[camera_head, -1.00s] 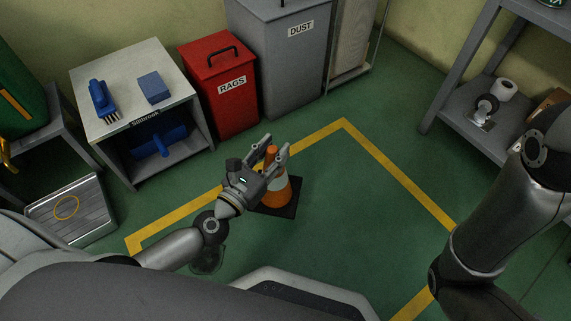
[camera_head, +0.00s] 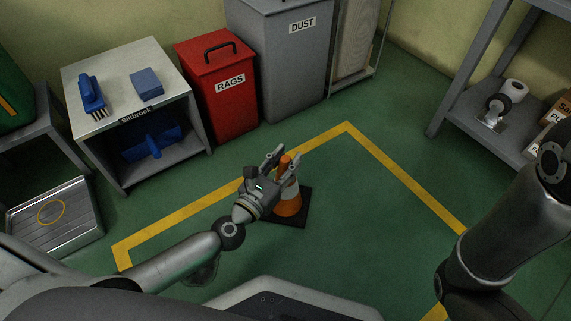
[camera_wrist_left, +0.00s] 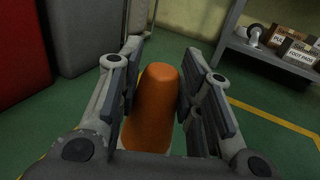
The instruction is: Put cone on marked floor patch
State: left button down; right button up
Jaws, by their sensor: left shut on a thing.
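An orange and white cone (camera_head: 288,205) with a black square base stands upright inside the yellow-outlined floor patch (camera_head: 347,127), near its left line. In the head view I cannot tell whether its base touches the floor. My left gripper (camera_head: 279,160) is shut around the upper part of the cone. In the left wrist view, the orange cone top (camera_wrist_left: 155,95) sits between the two finger pads. My right gripper is not in view; only the right arm shows at the right edge.
A red rags bin (camera_head: 217,88), a grey dust bin (camera_head: 290,60) and a cabinet (camera_head: 130,110) with blue brushes stand behind the patch. A grey shelf (camera_head: 470,115) stands at the right. Inside the patch, the floor right of the cone is clear.

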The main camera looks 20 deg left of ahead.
pick_arm(q)
jog(key=shift+r, duration=0.1)
jog(key=c, duration=1.5)
grip_release()
jog(key=shift+f, duration=0.2)
jog(key=o, duration=0.5)
jog(key=shift+r, duration=0.15)
jog(key=shift+s, duration=0.15)
jog(key=p+v, duration=0.2)
jog(key=v, duration=0.9)
jog(key=shift+s, duration=0.35)
jog(key=shift+a+r, duration=0.1)
jog(key=shift+a, duration=0.05)
